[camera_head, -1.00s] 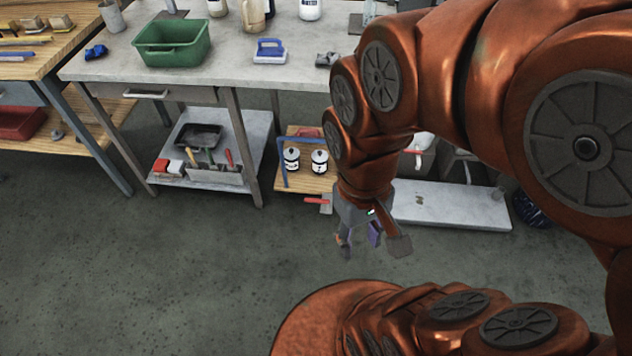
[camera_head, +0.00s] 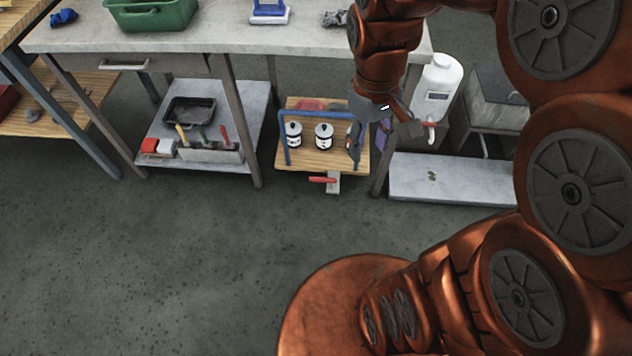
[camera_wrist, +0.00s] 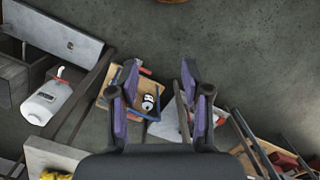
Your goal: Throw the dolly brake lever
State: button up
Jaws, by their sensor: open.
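The dolly (camera_head: 330,162) is a low wooden platform with a blue tubular handle, standing at the edge of the workbench. Its brake lever (camera_head: 322,180) has a red grip and lies in front of it beside a grey plate. My gripper (camera_head: 368,155) is open and empty, above and to the right of the lever in the head view, near the dolly's right side. The wrist view shows the open fingers (camera_wrist: 158,80) with the wooden dolly (camera_wrist: 117,82) behind the left one. A small red piece (camera_wrist: 145,71) there looks like the lever's grip.
White cans (camera_head: 323,136) stand on the dolly. A bench leg (camera_head: 384,172) rises just right of it, and a low grey platform (camera_head: 450,180) lies beyond. A shelf with tools (camera_head: 205,150) is at the left. The front floor (camera_head: 180,260) is clear.

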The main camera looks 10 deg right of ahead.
jog(key=w+f+n+b, duration=0.3)
jog(key=w+f+b, duration=0.4)
jog(key=w+f, duration=0.55)
jog(key=n+t+b, duration=0.1)
jog(key=n+b, duration=0.8)
jog(key=b, duration=1.4)
send_over(316, 178)
notch_tip(316, 178, down, 52)
jog(key=shift+a+f, duration=0.1)
jog(key=shift+f+b, duration=1.25)
jog(key=shift+f, duration=2.75)
jog(key=shift+c, duration=0.3)
grip_shut()
